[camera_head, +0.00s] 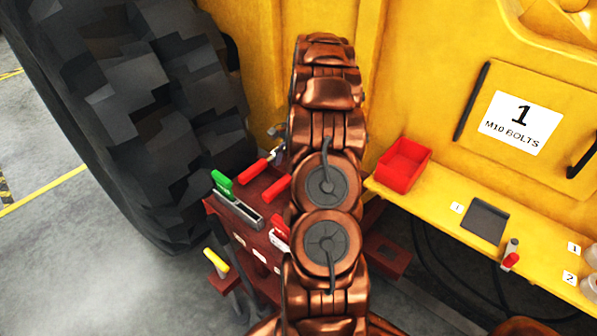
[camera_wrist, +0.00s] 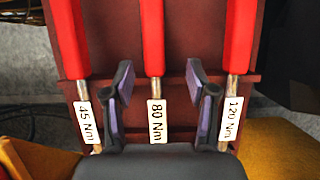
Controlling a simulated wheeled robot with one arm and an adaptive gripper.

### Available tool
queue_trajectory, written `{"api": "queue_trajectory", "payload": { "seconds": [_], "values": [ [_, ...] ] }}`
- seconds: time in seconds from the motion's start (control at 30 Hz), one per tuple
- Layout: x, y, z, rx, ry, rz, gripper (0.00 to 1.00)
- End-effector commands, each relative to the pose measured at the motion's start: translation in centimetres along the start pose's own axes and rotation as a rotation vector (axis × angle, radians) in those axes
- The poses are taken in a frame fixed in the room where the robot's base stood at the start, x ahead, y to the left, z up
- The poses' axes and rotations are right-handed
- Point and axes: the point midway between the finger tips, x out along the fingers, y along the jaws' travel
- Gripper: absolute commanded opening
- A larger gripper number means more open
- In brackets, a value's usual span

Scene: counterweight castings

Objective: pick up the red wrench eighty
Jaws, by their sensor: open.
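In the wrist view three red-handled wrenches lie side by side on a dark red rack (camera_wrist: 195,30). The middle one, the red wrench eighty (camera_wrist: 154,40), carries a white tag reading 80 Nm. The 45 Nm wrench (camera_wrist: 70,40) is to its left and the 120 Nm wrench (camera_wrist: 238,40) to its right. My gripper (camera_wrist: 160,76) is open, with one finger on each side of the eighty in the picture and visible gaps to it. Height above it is hard to tell. In the head view my arm hides the gripper and part of the rack.
In the head view a green-handled tool (camera_head: 222,184) and a yellow handle (camera_head: 216,261) are at the rack's left. A yellow shelf (camera_head: 440,203) at the right holds a red bin (camera_head: 403,166). A big tyre (camera_head: 150,110) stands behind left.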

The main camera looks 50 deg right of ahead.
Motion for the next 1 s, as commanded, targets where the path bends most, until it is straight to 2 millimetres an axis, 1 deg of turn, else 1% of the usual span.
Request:
{"api": "queue_trajectory", "payload": {
  "seconds": [0.13,0.37,0.53,0.6,0.7,0.8,0.93,0.97,1.0],
  "values": [
    [1.4,0.1,0.1,0.0,-0.003,0.003,0.57],
    [2.8,0.3,0.1,-0.001,-0.001,0.002,0.57],
    [4.7,0.8,0.1,0.0,-0.003,0.004,0.57],
    [5.8,0.8,0.1,-0.002,-0.002,0.004,0.57],
    [6.8,0.8,0.0,-0.002,-0.001,0.003,0.57],
    [7.2,0.7,-0.1,-0.002,0.001,0.001,0.57],
    [7.2,0.7,-0.1,-0.002,0.001,0.0,0.57],
    [7.2,0.7,-0.1,-0.002,0.001,0.0,0.55],
    [7.2,0.7,-0.1,-0.002,0.001,0.001,0.51]
  ]
}}
